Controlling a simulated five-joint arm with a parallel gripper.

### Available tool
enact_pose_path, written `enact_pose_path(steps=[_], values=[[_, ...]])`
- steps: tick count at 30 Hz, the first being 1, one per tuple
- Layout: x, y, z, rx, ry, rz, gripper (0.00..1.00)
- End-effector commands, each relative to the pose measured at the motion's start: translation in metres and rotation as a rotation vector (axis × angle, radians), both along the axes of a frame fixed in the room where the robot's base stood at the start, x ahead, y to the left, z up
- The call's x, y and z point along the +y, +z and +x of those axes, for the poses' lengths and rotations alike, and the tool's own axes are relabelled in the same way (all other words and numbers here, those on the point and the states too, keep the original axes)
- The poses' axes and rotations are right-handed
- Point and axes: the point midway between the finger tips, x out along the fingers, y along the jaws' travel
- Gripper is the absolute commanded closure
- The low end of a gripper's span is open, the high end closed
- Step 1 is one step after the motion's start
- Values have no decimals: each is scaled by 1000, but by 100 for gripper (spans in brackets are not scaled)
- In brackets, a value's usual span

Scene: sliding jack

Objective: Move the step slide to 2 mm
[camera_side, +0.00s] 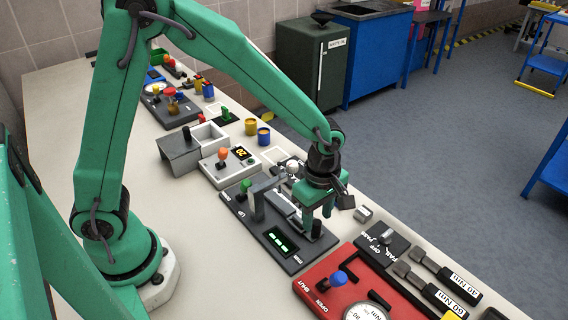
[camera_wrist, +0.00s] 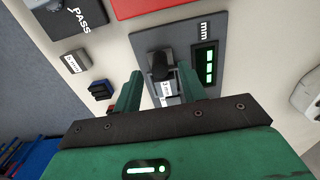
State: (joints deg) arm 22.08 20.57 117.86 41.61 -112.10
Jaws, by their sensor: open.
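The dark grey jack plate (camera_side: 240,222) lies on the bench, marked "mm" beside a small display (camera_side: 282,241) with lit green characters too small to read. A grey upright frame (camera_side: 258,205) stands on it. My gripper (camera_side: 318,212) is open above the plate's right part, fingers pointing down. In the wrist view, my gripper's fingers (camera_wrist: 158,88) stand on either side of a black knob (camera_wrist: 161,66) and a white-labelled piece (camera_wrist: 165,92) below it. I cannot tell whether the fingers touch either. The display (camera_wrist: 206,65) is right of the fingers. My gripper body hides the plate's lower part.
A red panel (camera_side: 325,276) with a blue knob and a gauge lies close in front. A small grey labelled block (camera_wrist: 73,63) and a dark blue piece (camera_wrist: 101,89) lie left of the fingers. A white panel with an orange knob (camera_side: 222,154) stands behind the plate.

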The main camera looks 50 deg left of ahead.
Motion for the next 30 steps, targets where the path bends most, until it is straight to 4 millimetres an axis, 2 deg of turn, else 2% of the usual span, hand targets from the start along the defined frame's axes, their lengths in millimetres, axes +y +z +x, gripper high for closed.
enact_pose_path(steps=[3, 9, 20, 27, 30], values=[[0, -15, -1, 3, 0, 1, 59], [0, -30, 0, 0, -1, 0, 59], [0, -34, 0, -1, -1, 0, 59], [0, -34, 0, -1, -1, 0, 100], [0, -34, 0, -1, -1, 0, 100]])
